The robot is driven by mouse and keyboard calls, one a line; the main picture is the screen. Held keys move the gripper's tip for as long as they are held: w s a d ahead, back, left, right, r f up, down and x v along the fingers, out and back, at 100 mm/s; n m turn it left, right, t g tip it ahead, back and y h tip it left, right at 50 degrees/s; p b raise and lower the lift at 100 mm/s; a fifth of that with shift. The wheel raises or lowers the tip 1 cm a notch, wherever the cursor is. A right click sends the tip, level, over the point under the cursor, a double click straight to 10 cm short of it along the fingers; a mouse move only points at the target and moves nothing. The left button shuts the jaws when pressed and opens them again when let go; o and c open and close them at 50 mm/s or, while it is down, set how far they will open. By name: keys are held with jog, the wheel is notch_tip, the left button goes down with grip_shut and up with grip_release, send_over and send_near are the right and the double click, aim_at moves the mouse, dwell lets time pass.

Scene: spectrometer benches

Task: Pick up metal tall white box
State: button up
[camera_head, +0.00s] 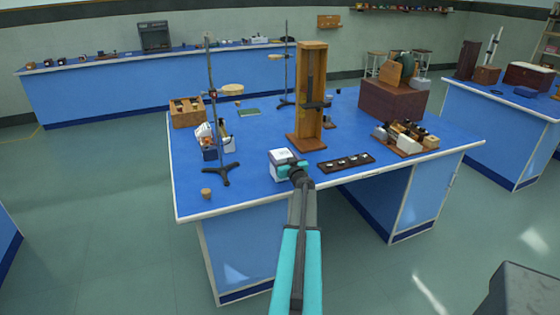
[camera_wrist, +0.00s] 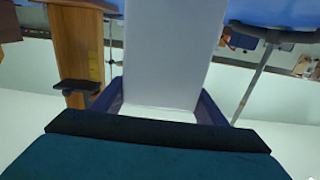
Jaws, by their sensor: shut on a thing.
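A white box (camera_head: 278,165) is at the front part of the blue-topped bench (camera_head: 255,195). In the wrist view the tall, plain pale box (camera_wrist: 165,50) fills the middle of the picture, between the fingers. My gripper (camera_head: 288,168) is shut on the box, with a finger on either side of it in the wrist view (camera_wrist: 160,108). The gripper hides part of the box in the head view. I cannot tell whether the box touches the bench top.
A tall wooden stand (camera_head: 312,90) and a dark strip of small pieces (camera_head: 346,162) are right of the box. A retort stand (camera_head: 213,110) and a blue-and-white container (camera_head: 209,142) are left. A small brown piece (camera_head: 206,193) lies near the front-left edge.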

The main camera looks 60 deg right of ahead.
jog(key=shift+r, duration=0.25)
jog(key=shift+r, duration=1.5)
jog(key=s+a+r+b, duration=0.1)
jog(key=s+a+b, duration=0.1)
jog(key=s+a, duration=0.8)
jog(key=shift+a+r, duration=0.3)
jog(key=shift+a, duration=0.9)
jog(key=shift+s, duration=0.1)
